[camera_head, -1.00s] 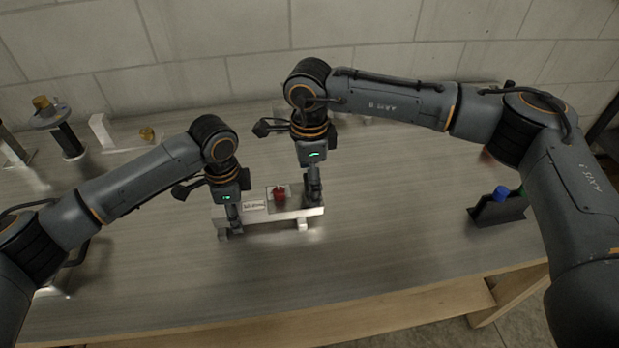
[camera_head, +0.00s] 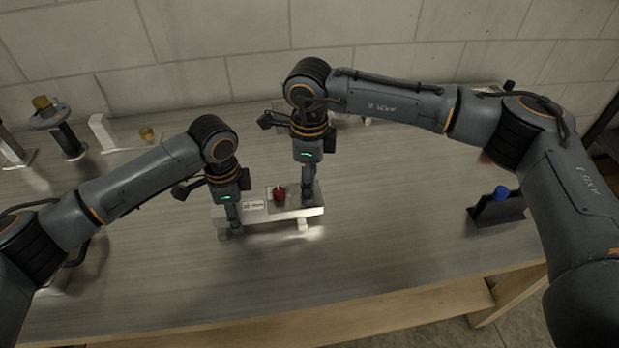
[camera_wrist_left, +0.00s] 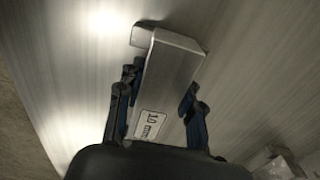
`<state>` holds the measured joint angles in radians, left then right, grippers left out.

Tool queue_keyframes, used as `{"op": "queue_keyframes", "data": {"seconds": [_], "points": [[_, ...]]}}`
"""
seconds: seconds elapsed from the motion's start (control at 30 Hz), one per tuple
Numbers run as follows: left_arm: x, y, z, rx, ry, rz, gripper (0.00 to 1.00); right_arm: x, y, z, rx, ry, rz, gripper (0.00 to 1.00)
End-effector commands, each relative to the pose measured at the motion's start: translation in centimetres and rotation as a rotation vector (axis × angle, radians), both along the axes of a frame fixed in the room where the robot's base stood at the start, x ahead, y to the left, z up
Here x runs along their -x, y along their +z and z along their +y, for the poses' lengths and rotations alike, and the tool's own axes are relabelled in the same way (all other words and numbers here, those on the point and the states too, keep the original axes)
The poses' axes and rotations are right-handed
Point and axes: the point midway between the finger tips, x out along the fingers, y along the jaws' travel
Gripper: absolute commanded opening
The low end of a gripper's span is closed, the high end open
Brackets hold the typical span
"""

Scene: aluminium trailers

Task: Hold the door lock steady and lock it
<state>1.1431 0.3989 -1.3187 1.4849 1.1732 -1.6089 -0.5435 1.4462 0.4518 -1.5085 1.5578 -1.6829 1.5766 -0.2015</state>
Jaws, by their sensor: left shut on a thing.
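The door lock (camera_head: 290,214) is a silver metal bar block on the table, with a small white label and a red knob (camera_head: 279,194) on its top. My left gripper (camera_head: 234,218) is shut on the left end of the lock. In the left wrist view the dark fingers of the left gripper (camera_wrist_left: 160,95) lie on both sides of the metal bar (camera_wrist_left: 170,65), by the "10 mm" label (camera_wrist_left: 150,125). My right gripper (camera_head: 308,197) points down at the right end of the lock, to the right of the red knob. Its fingertips are too small to read.
A dark holder (camera_head: 497,210) with a blue-topped item (camera_head: 501,193) stands at the right. Metal stands with brass-coloured parts (camera_head: 62,130) are at the back left. The table's front is clear, and a wall closes off the back.

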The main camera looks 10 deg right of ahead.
Motion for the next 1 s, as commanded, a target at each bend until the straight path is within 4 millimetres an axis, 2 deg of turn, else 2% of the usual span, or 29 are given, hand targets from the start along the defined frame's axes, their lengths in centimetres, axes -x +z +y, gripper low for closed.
{"op": "queue_keyframes", "data": {"seconds": [1.0], "points": [[0.05,-0.04,0.03,-0.001,-0.001,0.002,0.0,0.04,-0.19,-0.05,0.002,-0.959,0.002,0.36]]}}
